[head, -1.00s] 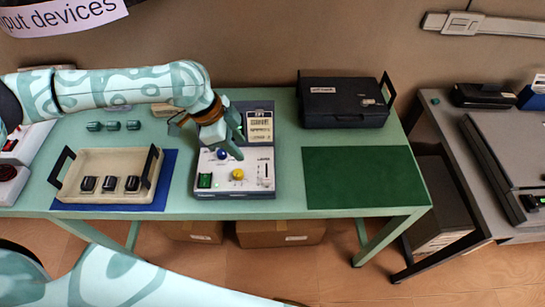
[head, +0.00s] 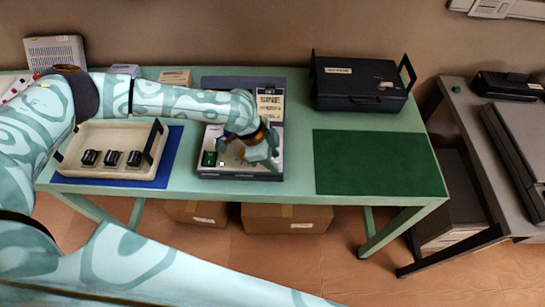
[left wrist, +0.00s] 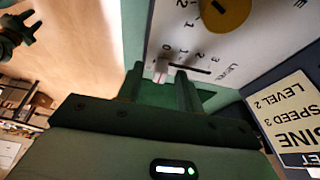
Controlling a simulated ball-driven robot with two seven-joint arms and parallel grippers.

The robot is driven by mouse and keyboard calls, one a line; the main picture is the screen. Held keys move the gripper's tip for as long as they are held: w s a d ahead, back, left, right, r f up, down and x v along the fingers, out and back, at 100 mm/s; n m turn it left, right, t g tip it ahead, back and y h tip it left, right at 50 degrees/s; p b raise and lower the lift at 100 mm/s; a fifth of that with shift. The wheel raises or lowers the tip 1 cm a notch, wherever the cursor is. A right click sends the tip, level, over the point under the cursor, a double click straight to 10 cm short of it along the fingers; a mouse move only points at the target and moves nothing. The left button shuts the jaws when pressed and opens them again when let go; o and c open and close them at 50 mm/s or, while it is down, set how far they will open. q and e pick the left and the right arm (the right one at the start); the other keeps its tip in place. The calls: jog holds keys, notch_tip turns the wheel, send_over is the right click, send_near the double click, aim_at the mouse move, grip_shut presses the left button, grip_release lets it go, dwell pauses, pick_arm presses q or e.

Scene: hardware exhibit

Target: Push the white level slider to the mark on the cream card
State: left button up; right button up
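The control panel (head: 213,135) stands on the green table, and its white face also shows in the left wrist view (left wrist: 237,50). The white level slider (left wrist: 160,71) sits by the 0 end of its dark slot (left wrist: 190,69). The head view hides it behind my left gripper (head: 262,163). In the left wrist view my left gripper (left wrist: 160,88) is open, its fingers apart near the slider; contact is unclear. The cream card (head: 269,105) stands behind the panel and reads LEVEL 2 in the left wrist view (left wrist: 292,112). My right gripper (left wrist: 32,25) appears open, far from the panel.
A yellow knob (left wrist: 224,12) is beside the level scale. A green button (head: 209,159) is at the panel's left. A cream tray (head: 85,168) with black switches lies left, and a black case (head: 360,85) stands at back right. The green mat (head: 375,163) is clear.

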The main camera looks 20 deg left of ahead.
pick_arm(q)
grip_shut()
jog(key=w, duration=0.2)
jog(key=w+a+b, duration=0.1)
jog(key=w, duration=0.1)
jog(key=shift+s, duration=0.1)
grip_release()
jog(key=shift+a, duration=0.1)
jog(key=p+v, duration=0.4)
jog(key=v, duration=1.2)
